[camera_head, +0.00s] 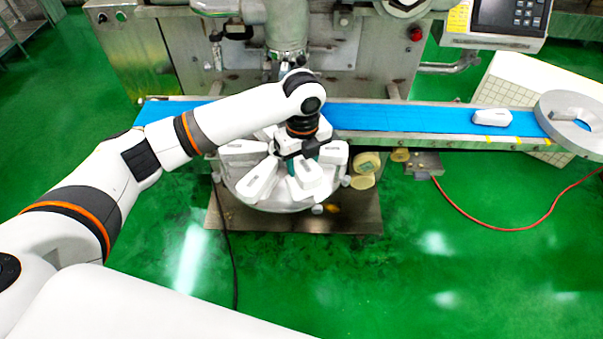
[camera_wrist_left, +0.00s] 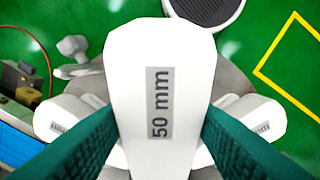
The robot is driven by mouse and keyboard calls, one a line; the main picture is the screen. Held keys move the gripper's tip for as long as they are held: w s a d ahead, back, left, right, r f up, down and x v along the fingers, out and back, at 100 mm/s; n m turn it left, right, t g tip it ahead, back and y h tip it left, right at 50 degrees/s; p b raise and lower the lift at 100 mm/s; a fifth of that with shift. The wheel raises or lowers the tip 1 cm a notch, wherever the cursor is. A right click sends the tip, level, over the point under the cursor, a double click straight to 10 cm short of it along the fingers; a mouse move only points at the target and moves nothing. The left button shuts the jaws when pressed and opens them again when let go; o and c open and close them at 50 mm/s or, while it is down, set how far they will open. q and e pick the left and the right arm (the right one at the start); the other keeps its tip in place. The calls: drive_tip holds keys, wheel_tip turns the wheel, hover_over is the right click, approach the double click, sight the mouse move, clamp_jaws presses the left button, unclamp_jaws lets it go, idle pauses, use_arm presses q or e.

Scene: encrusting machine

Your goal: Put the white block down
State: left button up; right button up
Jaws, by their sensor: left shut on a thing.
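My left gripper (camera_head: 302,158) is over the round metal disc (camera_head: 281,204) in front of the machine. In the left wrist view its two green fingers (camera_wrist_left: 160,150) are on either side of a white block (camera_wrist_left: 160,65) with a "50 mm" label, and they are shut on it. Several other white blocks lie around the disc, such as one at the left (camera_head: 262,178) and one at the right (camera_head: 334,153). The gripper hides part of the disc's middle. I cannot tell whether the held block touches the disc. My right gripper is not in view.
A blue conveyor belt (camera_head: 400,117) runs behind the disc. Another white block (camera_head: 491,117) sits on its right part, near a round metal plate (camera_head: 577,118). Yellowish round pieces (camera_head: 364,170) are just right of the disc. The green floor (camera_head: 400,260) in front is clear.

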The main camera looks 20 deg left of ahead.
sight(303, 162)
use_arm(q)
wheel_tip(303, 162, down, 5)
drive_tip(key=shift+r+p, duration=0.1)
drive_tip(key=shift+p, duration=0.25)
drive_tip(key=shift+f, duration=0.3)
drive_tip(key=shift+f, duration=0.1)
drive_tip(key=o, duration=1.1)
wheel_tip(303, 162, up, 12)
drive_tip(key=shift+r+b, duration=0.15)
drive_tip(key=shift+b, duration=0.8)
